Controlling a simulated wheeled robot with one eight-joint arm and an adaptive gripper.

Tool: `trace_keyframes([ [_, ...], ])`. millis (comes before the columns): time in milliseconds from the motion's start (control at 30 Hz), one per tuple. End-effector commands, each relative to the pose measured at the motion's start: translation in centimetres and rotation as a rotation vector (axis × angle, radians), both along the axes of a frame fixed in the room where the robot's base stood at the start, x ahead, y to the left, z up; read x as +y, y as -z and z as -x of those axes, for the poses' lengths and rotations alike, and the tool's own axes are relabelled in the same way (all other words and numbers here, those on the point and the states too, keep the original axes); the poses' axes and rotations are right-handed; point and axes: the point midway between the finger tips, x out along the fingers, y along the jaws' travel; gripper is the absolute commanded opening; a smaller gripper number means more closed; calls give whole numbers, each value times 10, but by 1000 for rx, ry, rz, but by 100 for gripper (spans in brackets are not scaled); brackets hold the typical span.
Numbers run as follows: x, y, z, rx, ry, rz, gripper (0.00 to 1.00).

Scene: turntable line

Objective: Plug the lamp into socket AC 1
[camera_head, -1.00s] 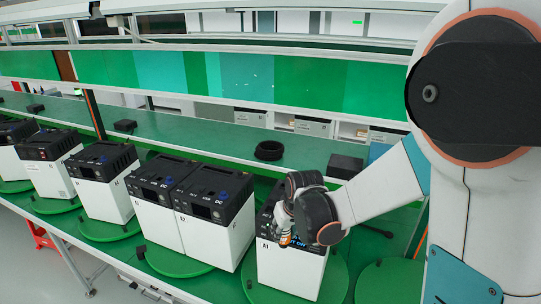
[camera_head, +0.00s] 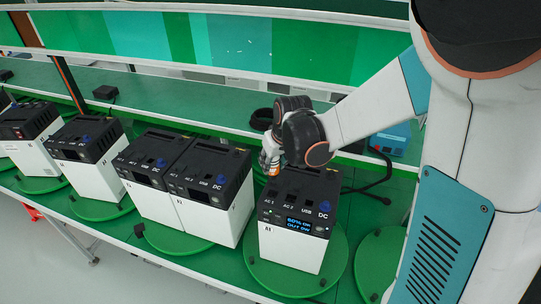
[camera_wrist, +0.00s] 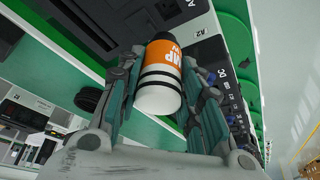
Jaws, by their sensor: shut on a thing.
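My gripper (camera_head: 270,156) is shut on the lamp plug (camera_wrist: 160,80), a white cylinder with black bands, an orange label ending in "MP" and a dark far end. The plug's orange part (camera_head: 270,169) also shows in the head view. My gripper is above the rear left part of the nearest power station (camera_head: 290,245), a white box with a black top and a lit blue display reading "60% ON". Its AC 1 label (camera_head: 269,203) is at the left of the panel, beside AC 2, USB and DC. I cannot tell whether the plug touches the station.
A neighbouring station pair (camera_head: 205,215) stands close on the left, with more stations beyond. Each group sits on a green turntable. An empty green disc (camera_head: 380,262) is at right. A black cable (camera_head: 375,185) lies behind the station, near a blue box (camera_head: 390,140).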

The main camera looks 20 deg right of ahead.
Motion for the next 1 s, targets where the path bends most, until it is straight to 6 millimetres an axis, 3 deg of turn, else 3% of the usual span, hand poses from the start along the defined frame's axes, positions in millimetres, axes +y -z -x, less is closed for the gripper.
trace_keyframes([
  [800,0,68,0,0,0,0,6],
  [1000,0,75,0,0,0,0,6],
])
